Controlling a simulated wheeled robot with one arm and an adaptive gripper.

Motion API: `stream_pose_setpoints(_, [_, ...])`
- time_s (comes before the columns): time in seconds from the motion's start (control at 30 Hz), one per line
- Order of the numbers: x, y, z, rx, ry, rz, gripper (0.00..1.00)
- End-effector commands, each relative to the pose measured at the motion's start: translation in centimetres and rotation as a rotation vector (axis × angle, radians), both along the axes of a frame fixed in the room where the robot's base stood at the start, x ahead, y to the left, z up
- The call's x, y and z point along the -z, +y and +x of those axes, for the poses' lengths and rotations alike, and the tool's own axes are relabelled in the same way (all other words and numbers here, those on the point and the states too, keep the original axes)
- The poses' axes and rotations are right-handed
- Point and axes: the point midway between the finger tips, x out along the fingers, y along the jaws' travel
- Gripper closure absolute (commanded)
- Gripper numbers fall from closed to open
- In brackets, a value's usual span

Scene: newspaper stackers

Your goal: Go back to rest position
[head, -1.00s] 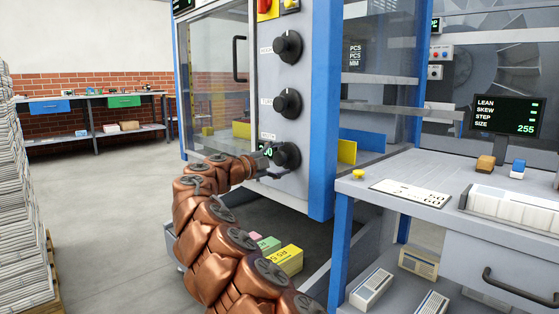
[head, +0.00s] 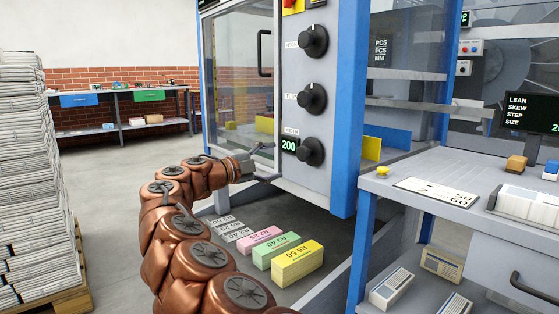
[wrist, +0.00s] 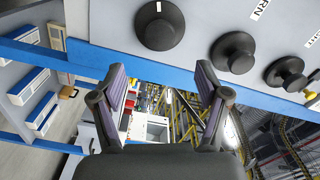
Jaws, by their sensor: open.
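My gripper (head: 266,163) is at the end of my copper-coloured arm, in front of the lower part of the machine's control panel (head: 292,175). It is open and empty, just left of the lowest black knob (head: 312,151) and apart from it. A small display (head: 290,145) beside that knob reads 200. In the wrist view my gripper's two fingers (wrist: 163,100) stand wide apart with nothing between them. The large near knob (wrist: 160,27) is above the fingers in that view and touches neither.
Pink (head: 260,240), green (head: 276,250) and yellow (head: 298,263) blocks lie low under the machine. A side table (head: 450,215) stands at the right, and a tall newspaper stack (head: 35,180) at the left. The floor (head: 115,190) between stack and machine is clear.

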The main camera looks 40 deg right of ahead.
Motion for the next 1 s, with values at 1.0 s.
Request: stream_pose_setpoints(1.0, [-9.4, 0.3, -6.0, 0.071, 0.221, 0.117, 0.25])
